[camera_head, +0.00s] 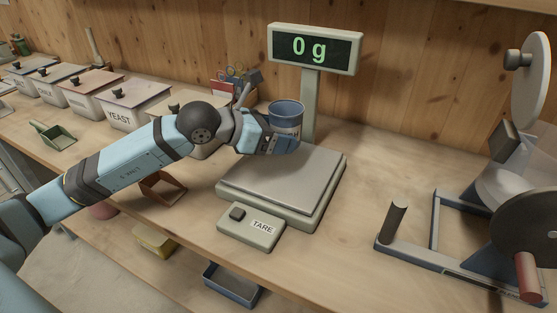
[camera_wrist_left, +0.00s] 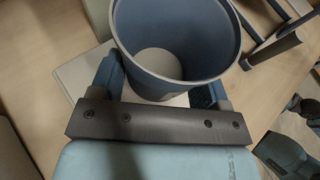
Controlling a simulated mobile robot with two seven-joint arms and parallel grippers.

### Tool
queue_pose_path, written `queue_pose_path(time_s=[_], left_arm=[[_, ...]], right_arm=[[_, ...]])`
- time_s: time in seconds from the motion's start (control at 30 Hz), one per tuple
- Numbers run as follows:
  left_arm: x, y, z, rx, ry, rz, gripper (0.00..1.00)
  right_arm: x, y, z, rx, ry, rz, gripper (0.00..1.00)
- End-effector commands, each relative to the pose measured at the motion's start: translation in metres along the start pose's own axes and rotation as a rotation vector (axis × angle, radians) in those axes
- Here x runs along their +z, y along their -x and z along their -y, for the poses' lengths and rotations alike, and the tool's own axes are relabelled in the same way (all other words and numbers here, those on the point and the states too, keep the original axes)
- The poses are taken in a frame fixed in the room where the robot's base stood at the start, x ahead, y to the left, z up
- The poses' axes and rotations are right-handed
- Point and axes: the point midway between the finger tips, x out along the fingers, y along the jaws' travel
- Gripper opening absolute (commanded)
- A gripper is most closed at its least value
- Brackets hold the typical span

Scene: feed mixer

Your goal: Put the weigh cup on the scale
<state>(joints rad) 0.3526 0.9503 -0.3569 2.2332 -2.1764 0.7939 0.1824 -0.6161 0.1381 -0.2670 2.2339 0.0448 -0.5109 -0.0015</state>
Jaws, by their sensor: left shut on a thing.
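The weigh cup (camera_head: 287,114) is a blue, open-topped cup with a lighter band. My left gripper (camera_head: 282,143) is shut on it and holds it upright at the back left of the scale plate. In the left wrist view, the empty cup (camera_wrist_left: 177,50) sits between the two fingers of my left gripper (camera_wrist_left: 165,90). The scale (camera_head: 290,175) has a bare grey plate and a display (camera_head: 314,48) on a post that reads 0 g. The cup's base is partly hidden by the gripper, and I cannot tell whether it touches the plate.
A TARE button box (camera_head: 251,227) sits in front of the scale. Lidded bins (camera_head: 135,105), one marked YEAST, line the back left. A green scoop (camera_head: 53,135) lies on the bench. A blue-framed machine with a crank (camera_head: 528,275) stands at the right.

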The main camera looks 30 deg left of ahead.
Motion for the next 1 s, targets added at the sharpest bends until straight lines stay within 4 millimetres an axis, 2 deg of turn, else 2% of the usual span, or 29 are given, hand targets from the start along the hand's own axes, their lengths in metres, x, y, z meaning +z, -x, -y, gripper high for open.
queue_pose_path(time_s=[0.03,0.27,0.5,0.67,0.9,0.93,1.0], left_arm=[[-0.007,-0.003,0.0,-0.001,0.001,-0.001,0.42],[-0.022,-0.009,0.0,0.0,0.0,0.001,0.42],[-0.053,-0.022,-0.001,0.0,0.001,0.0,0.42],[-0.053,-0.022,-0.001,0.0,0.0,0.001,0.42],[-0.058,-0.024,-0.001,0.0,0.0,0.001,0.42],[-0.056,-0.024,-0.001,0.0,-0.001,0.001,0.77],[-0.056,-0.024,-0.001,0.0,0.0,0.001,0.93]], right_arm=[[0.001,-0.001,0.0,-0.001,0.0,0.0,0.43],[0.003,-0.002,-0.001,-0.002,0.001,-0.001,0.43],[0.002,-0.002,-0.001,-0.005,0.001,-0.011,0.43],[-0.003,0.0,0.0,-0.006,0.001,-0.019,0.43],[0.003,-0.004,0.0,-0.009,-0.003,-0.022,0.43],[0.0,-0.003,0.001,-0.01,-0.003,-0.024,0.43],[-0.001,-0.003,0.002,-0.011,-0.003,-0.025,0.43]])
